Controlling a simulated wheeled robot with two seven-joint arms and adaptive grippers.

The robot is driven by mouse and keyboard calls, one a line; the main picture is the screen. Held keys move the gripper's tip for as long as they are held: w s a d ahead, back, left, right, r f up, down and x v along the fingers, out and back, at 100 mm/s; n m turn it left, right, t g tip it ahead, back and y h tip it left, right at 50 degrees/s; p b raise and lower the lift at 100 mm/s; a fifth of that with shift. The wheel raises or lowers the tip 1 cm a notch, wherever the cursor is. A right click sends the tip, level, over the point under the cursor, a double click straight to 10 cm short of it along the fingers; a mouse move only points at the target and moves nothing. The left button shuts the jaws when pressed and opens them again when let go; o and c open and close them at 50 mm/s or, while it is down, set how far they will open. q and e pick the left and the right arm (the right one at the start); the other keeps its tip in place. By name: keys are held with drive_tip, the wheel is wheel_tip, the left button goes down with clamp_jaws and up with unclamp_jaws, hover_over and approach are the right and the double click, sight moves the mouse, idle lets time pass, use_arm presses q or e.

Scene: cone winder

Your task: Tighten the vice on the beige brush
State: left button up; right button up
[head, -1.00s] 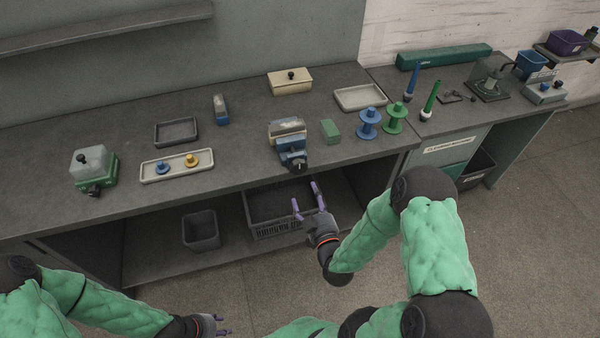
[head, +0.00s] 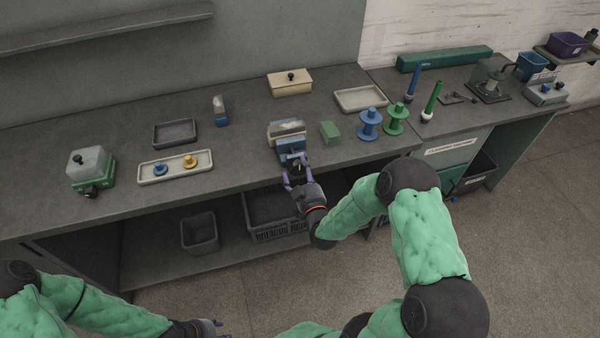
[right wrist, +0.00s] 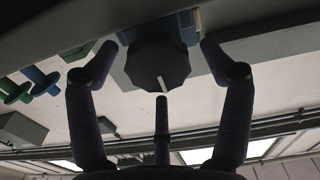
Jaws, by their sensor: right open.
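The blue vice (head: 291,147) stands at the front edge of the workbench, with the beige brush (head: 286,128) at its jaws. I cannot tell how firmly the brush is held. The vice's dark ribbed knob (right wrist: 158,65) faces my right wrist camera and bears a pale mark. My right gripper (head: 297,176) is open at the front of the vice; in the right wrist view its fingers (right wrist: 158,52) stand on either side of the knob, apparently apart from it. My left gripper (head: 212,328) is low at the bottom edge, away from the bench; its opening is unclear.
A green block (head: 330,133) sits right of the vice, then a blue spool (head: 369,125) and a green spool (head: 396,119). A beige tray (head: 176,166) with two small knobbed pieces lies left. A dark crate (head: 275,222) is on the shelf below.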

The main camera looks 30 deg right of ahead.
drive_tip(key=c, duration=1.1)
